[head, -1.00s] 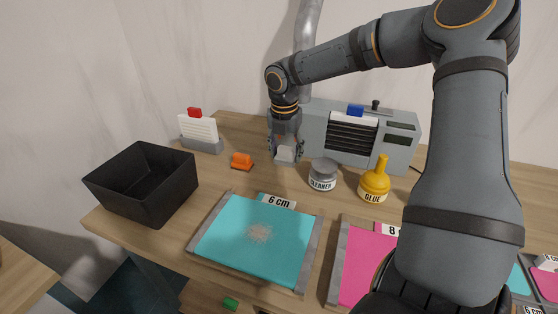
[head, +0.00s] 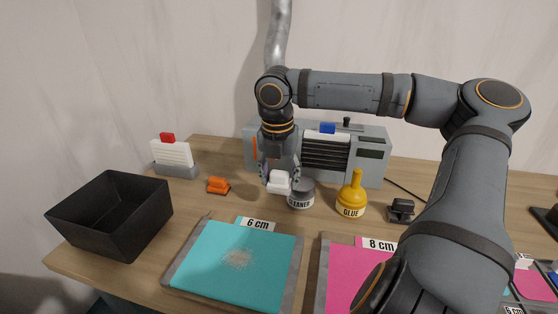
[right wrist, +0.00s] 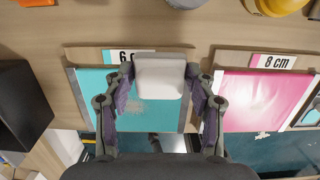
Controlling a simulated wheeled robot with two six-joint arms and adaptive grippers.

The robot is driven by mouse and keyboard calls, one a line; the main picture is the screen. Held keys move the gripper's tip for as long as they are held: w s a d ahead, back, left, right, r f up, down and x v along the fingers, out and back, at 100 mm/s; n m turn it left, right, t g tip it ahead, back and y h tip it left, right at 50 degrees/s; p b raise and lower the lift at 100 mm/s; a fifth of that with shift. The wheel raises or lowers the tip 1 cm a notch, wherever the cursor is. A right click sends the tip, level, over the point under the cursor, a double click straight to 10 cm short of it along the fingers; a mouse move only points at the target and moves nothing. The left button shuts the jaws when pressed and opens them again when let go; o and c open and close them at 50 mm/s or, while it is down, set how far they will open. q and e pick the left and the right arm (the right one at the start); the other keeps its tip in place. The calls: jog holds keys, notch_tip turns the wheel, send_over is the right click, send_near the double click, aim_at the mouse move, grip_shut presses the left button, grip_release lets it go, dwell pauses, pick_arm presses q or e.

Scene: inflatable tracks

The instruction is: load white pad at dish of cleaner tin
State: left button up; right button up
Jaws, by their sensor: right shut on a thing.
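The white pad (head: 278,182) is held between the fingers of my right gripper (head: 280,180). It also shows in the right wrist view (right wrist: 160,76), between both fingertips. The cleaner tin (head: 301,194) stands on the table just to the right of the pad in the head view. It is grey with a white label, partly covered by the gripper and pad. I cannot tell whether the pad touches the tin. In the right wrist view the tin (right wrist: 186,3) is cut off at the top edge. My left gripper is not in view.
A yellow glue bottle (head: 351,197) stands right of the tin, with a grey machine (head: 259,147) behind. An orange block (head: 218,185) and a black bin (head: 111,215) are at left. Teal (head: 237,265) and pink (head: 348,275) sheets lie in front.

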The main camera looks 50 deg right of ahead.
jog(key=shift+c, duration=0.7)
jog(key=shift+w+d+r, duration=0.1)
jog(key=shift+d, duration=0.1)
jog(key=d, duration=0.7)
jog(key=w+d, duration=0.1)
jog(key=d, duration=0.3)
jog(key=shift+w+d+r+b, duration=0.1)
jog(key=shift+r+b, duration=0.05)
jog(key=shift+b, duration=0.2)
notch_tip(320, 180, down, 2)
jog(key=shift+f+b, duration=0.2)
jog(key=shift+b, duration=1)
jog(key=shift+f+b, duration=1.1)
pick_arm(q)
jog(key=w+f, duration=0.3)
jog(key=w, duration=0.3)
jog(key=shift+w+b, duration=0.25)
jog(key=shift+b, duration=0.05)
pick_arm(e)
jog(key=shift+f, duration=0.3)
